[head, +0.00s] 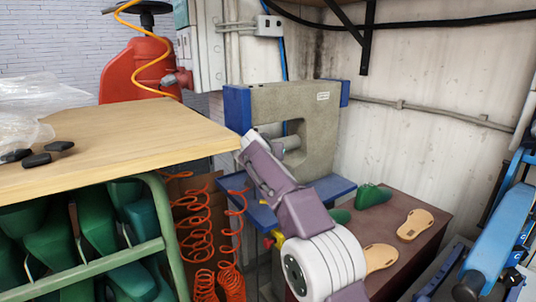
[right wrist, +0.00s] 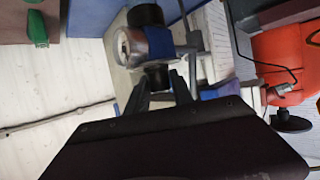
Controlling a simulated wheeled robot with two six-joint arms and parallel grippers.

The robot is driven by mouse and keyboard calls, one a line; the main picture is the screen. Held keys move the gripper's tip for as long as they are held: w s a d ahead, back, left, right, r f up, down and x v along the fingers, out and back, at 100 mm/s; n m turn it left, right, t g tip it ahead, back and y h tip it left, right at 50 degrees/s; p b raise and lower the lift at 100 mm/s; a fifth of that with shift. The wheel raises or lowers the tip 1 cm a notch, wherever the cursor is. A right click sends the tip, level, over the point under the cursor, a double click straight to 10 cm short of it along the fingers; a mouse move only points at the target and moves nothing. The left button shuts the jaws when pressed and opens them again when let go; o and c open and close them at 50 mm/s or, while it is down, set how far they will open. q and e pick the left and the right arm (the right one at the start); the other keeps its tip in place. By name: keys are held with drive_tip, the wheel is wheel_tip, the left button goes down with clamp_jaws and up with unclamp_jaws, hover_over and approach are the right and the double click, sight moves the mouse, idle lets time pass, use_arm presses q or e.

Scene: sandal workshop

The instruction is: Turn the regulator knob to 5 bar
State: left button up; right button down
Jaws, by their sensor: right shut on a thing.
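In the right wrist view, a short black knob (right wrist: 157,77) sits under a silver regulator body with a round gauge-like part (right wrist: 127,46). The gauge is seen at a slant and no reading is legible. My right gripper (right wrist: 160,88) is shut on the knob, with one dark finger on each side of it. In the head view my right arm reaches up toward the press, and its wrist (head: 264,172) hides the fingertips. The regulator and knob cannot be made out there. My left gripper is in neither view.
A grey press with blue sides (head: 318,105) stands behind my right arm. A wooden table (head: 125,140) is at left, above a rack of green lasts. Orange coiled hoses (head: 195,230) hang between them. Sandal soles (head: 415,224) lie on a brown-topped surface at right.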

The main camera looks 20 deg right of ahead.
drive_tip(key=shift+f+m+g, duration=0.3)
drive_tip(key=shift+f, duration=0.2)
drive_tip(key=c, duration=1.1)
unclamp_jaws()
drive_tip(key=shift+s, duration=0.1)
drive_tip(key=shift+r, duration=0.2)
